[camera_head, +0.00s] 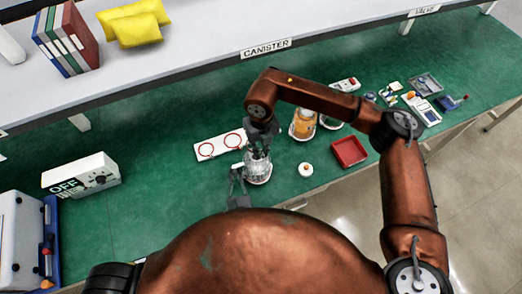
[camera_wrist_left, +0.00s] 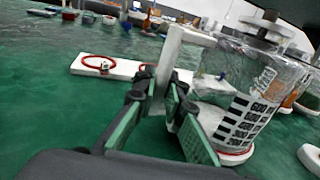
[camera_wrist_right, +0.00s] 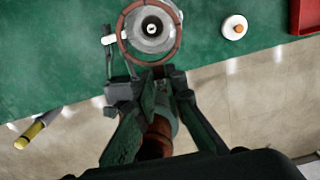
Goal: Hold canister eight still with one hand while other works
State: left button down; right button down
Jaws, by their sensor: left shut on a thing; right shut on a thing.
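A clear canister (camera_head: 258,170) with dark volume marks stands upright at the front of the green bench. It shows closely in the left wrist view (camera_wrist_left: 245,95), with a white upright handle (camera_wrist_left: 170,62) on its left. No number eight is readable on it. My left gripper (camera_head: 238,178) is shut on the handle, its fingers low beside the canister (camera_wrist_left: 160,95). The right wrist view shows the lid (camera_wrist_right: 152,28) beyond the fingertips (camera_wrist_right: 158,78).
A white plate with two red rings (camera_head: 204,157) lies behind the canister. Other canisters (camera_head: 303,124), a small white round piece (camera_head: 305,170) and a red tray (camera_head: 334,148) stand to the right. Green bench is clear between box and plate.

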pick_arm(q)
jog(key=c, duration=1.9)
grip_release()
jog(key=shift+c, duration=0.2)
jog(key=v, duration=0.7)
jog(key=shift+s, duration=0.3)
